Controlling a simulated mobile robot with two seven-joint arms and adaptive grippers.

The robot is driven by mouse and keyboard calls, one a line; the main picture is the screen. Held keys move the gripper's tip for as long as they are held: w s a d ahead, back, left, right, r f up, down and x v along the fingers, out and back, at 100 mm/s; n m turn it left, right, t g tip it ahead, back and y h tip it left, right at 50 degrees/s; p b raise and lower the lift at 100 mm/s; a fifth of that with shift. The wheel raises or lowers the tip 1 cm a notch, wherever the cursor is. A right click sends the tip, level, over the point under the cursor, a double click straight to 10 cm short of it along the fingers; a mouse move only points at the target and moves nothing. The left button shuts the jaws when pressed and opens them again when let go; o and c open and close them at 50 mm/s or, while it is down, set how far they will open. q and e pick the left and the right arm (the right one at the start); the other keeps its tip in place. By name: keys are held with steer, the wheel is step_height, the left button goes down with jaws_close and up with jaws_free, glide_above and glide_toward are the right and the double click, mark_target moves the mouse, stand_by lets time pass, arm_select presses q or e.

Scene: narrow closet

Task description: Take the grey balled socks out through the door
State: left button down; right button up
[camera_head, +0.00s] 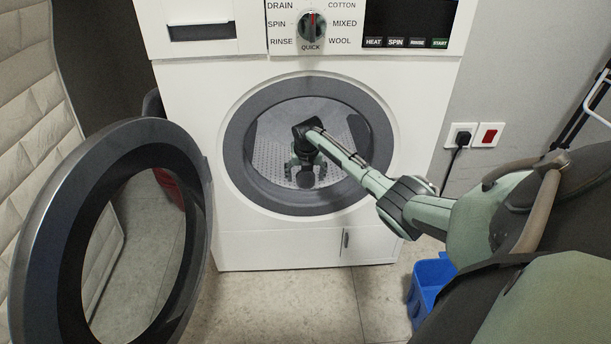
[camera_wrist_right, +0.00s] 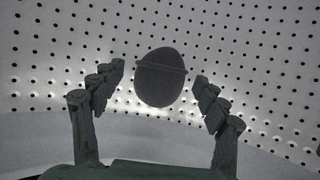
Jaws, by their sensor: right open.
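The grey balled socks (camera_wrist_right: 160,77) show in the right wrist view as a dark grey, egg-shaped bundle with a band across it. They lie against the perforated drum, just beyond and between the open fingers of my right gripper (camera_wrist_right: 158,95). The fingers look apart from them. In the head view my right gripper (camera_head: 305,172) is inside the drum opening, and the socks are hidden or too dark to tell there. The washer door (camera_head: 190,165) stands wide open to the left. My left gripper is in neither view.
The white washing machine (camera_head: 300,240) has a dark round rim (camera_head: 240,150) around the drum opening, close to my right arm. A blue container (camera_head: 430,278) stands on the floor at right. A wall socket (camera_head: 460,135) with a black plug is at right. Tiled floor lies clear in front.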

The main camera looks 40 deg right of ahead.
steer(key=c, duration=1.2)
steer(key=shift+c, duration=0.2)
